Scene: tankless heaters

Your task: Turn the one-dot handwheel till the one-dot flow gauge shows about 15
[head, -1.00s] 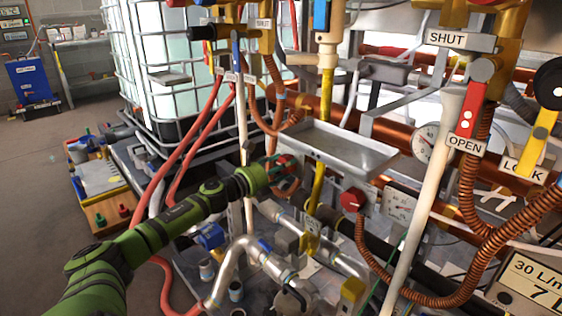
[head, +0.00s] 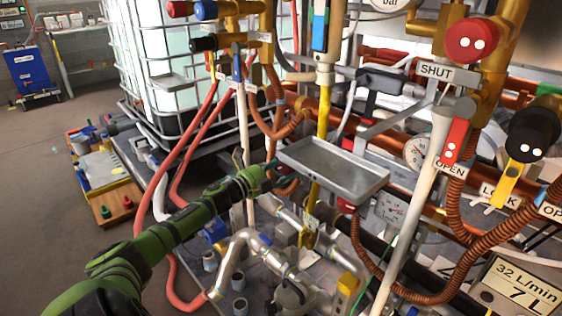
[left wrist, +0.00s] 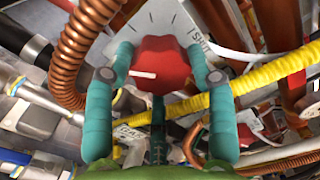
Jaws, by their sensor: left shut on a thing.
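In the head view, my left gripper (head: 270,169) is at the left end of a metal tray, which hides the held wheel. My right gripper is not in view.
A tray (head: 333,172) juts out just right of my left gripper. A red two-dot wheel (head: 472,40) and a black two-dot wheel (head: 534,132) are at right. Hoses and pipes crowd around; open floor lies left.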

